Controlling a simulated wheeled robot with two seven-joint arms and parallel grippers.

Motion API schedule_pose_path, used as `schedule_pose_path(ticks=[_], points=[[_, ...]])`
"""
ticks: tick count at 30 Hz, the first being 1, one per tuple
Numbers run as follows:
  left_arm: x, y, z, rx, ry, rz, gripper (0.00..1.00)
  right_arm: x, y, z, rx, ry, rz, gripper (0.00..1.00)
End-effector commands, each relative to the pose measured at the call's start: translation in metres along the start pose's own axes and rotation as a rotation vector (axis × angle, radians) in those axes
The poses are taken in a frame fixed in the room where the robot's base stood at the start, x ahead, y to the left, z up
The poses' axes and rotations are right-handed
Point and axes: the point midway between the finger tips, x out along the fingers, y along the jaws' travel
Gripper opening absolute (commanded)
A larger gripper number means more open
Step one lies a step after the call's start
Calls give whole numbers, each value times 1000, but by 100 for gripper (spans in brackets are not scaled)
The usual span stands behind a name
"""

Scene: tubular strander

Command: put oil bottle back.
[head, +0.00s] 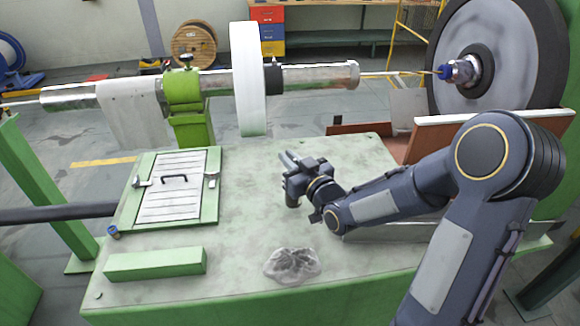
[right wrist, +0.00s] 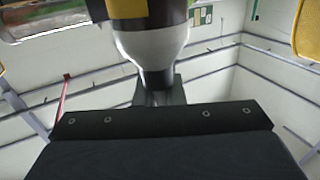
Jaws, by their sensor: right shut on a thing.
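My right gripper (head: 291,178) is over the middle of the pale green machine table (head: 225,247), with its arm coming in from the right. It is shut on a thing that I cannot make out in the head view. In the right wrist view, a bottle-like thing (right wrist: 155,43) with a yellow and dark upper part and a pale tapering shoulder stands against the gripper's dark body; it looks like the oil bottle. Its far end is cut off by the frame. My left gripper is not in view.
A crumpled grey rag (head: 292,265), a green block (head: 155,264), a small blue-capped item (head: 113,232) and a hatch with a black handle (head: 172,205) are on the table. A shaft with a white disc (head: 249,80) runs behind; a large reel (head: 490,60) stands right.

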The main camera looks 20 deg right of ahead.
Motion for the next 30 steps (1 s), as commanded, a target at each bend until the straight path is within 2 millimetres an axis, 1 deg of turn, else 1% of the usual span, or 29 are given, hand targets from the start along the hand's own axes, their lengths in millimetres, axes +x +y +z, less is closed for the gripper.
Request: schedule_pose_path(ticks=[1, 3, 6, 14, 19, 20, 24, 30], points=[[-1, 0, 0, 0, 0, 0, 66, 0, 0, 11, 3, -7, -1, 0], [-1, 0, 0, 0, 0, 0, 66, -1, 0, 20, 4, -7, -1, 0], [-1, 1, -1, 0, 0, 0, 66, -1, 0, 27, 2, -4, 0, 0], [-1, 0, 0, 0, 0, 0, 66, -1, 0, 28, 1, -1, 0, 0], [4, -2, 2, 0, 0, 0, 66, -1, 0, 32, 1, -1, 0, 0], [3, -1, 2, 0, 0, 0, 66, -1, 0, 31, 1, -3, 0, 13], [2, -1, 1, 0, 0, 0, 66, -1, 0, 30, 1, -3, 0, 31], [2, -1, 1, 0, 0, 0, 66, -1, 0, 30, 1, -3, 0, 31]])
